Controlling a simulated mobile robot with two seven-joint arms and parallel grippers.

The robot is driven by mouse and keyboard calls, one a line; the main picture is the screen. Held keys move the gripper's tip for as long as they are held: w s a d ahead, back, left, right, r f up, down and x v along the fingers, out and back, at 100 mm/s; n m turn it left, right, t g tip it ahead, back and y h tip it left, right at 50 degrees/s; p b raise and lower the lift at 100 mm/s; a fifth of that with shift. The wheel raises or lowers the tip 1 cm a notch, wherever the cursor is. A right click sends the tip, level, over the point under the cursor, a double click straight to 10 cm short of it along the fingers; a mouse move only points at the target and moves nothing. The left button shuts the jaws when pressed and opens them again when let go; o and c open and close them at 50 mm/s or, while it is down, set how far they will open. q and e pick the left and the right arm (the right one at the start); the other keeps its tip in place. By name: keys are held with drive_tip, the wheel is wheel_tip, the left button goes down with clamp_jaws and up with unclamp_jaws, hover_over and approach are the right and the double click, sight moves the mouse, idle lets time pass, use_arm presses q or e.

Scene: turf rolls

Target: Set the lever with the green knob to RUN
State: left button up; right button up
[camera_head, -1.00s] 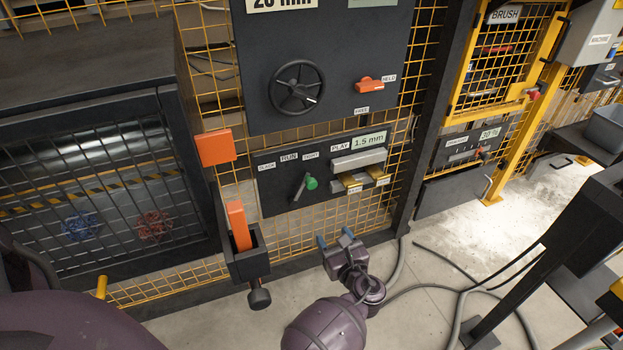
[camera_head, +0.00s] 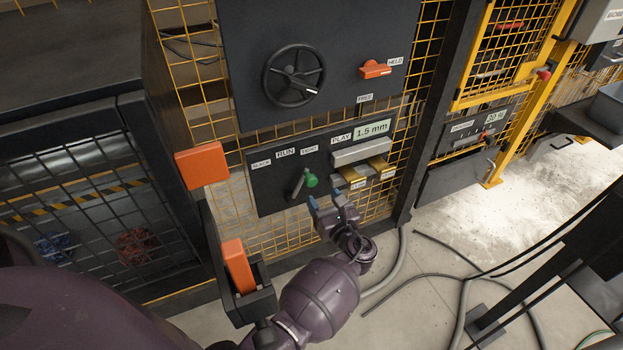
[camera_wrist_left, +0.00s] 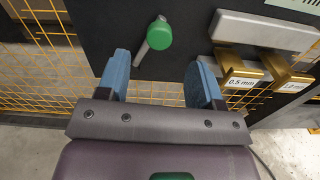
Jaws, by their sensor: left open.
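The lever (camera_head: 297,188) with the green knob (camera_head: 311,180) is on a dark panel (camera_head: 268,191), under the labels SLACK, RUN (camera_head: 285,153) and TIGHT (camera_head: 309,150). It leans up and right, its upper end below TIGHT rather than RUN. My left gripper (camera_head: 326,200) is open and empty, just below and right of the knob in the head view. In the left wrist view the knob (camera_wrist_left: 159,35) shows beyond the two blue fingertips, between them from side to side, apart from both. My right gripper is not in view.
Right of the lever are a grey bar (camera_head: 362,152) and brass gauge blocks (camera_head: 352,177), close to my right finger in the wrist view. A handwheel (camera_head: 293,76) and an orange switch (camera_head: 375,70) are above. An orange block (camera_head: 202,165) projects at left.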

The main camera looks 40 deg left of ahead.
sight(313, 183)
use_arm(q)
drive_tip(key=b+x, duration=0.1)
drive_tip(key=x, duration=0.5)
drive_tip(key=shift+w+a+f, duration=0.15)
drive_tip(key=shift+a, duration=0.15)
drive_tip(key=shift+w+a, duration=0.35)
drive_tip(key=shift+a, duration=0.2)
